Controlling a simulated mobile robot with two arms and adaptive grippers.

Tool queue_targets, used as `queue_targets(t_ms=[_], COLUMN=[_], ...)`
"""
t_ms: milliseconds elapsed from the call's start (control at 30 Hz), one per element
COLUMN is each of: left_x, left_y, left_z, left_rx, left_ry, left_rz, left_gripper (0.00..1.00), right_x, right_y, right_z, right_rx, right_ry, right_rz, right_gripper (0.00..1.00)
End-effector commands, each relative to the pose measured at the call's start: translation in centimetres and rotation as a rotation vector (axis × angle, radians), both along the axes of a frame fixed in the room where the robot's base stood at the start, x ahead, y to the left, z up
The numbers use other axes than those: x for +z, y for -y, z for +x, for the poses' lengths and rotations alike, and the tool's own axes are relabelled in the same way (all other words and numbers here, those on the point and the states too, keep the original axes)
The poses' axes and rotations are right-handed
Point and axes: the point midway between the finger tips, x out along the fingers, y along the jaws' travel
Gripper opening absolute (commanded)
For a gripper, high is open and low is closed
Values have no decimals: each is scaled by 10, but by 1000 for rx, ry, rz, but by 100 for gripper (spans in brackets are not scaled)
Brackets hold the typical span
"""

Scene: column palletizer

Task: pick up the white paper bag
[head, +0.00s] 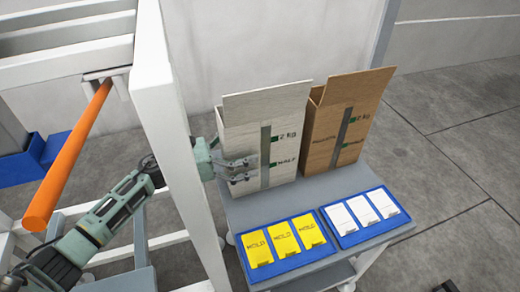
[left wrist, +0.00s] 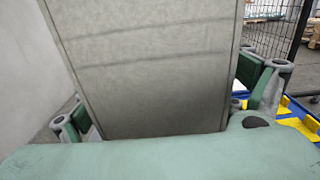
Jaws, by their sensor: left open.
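The white paper bag (head: 242,140) stands upright on the grey cart, its top flap raised, with a dark stripe and printed labels on the front. My left gripper (head: 240,170) reaches it from the left, with finger parts showing in front of its lower front face. In the left wrist view the bag's side (left wrist: 150,70) fills the middle, and the open fingers of my left gripper (left wrist: 165,110) show on either side of it. Whether either finger touches the bag cannot be told. My right gripper is not in view.
A brown paper bag (head: 340,130) stands close right of the white one. Blue trays with yellow cards (head: 284,240) and white cards (head: 364,210) lie in front on the cart (head: 318,190). A white frame post (head: 178,140) stands left, beside my left arm. A wall is behind.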

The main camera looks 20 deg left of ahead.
Motion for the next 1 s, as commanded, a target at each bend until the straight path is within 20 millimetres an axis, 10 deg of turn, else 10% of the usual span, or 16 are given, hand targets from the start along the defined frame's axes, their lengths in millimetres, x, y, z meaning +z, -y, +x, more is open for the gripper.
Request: queue_targets(t_ms=[300,1000], left_x=[0,0], left_y=[6,6], left_z=[4,4], left_rx=[0,0], left_ry=[-1,0], left_rz=[1,0], left_gripper=[92,44], right_x=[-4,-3], right_y=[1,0], right_z=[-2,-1], right_rx=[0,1], right_ry=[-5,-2], right_rz=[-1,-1], right_gripper=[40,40])
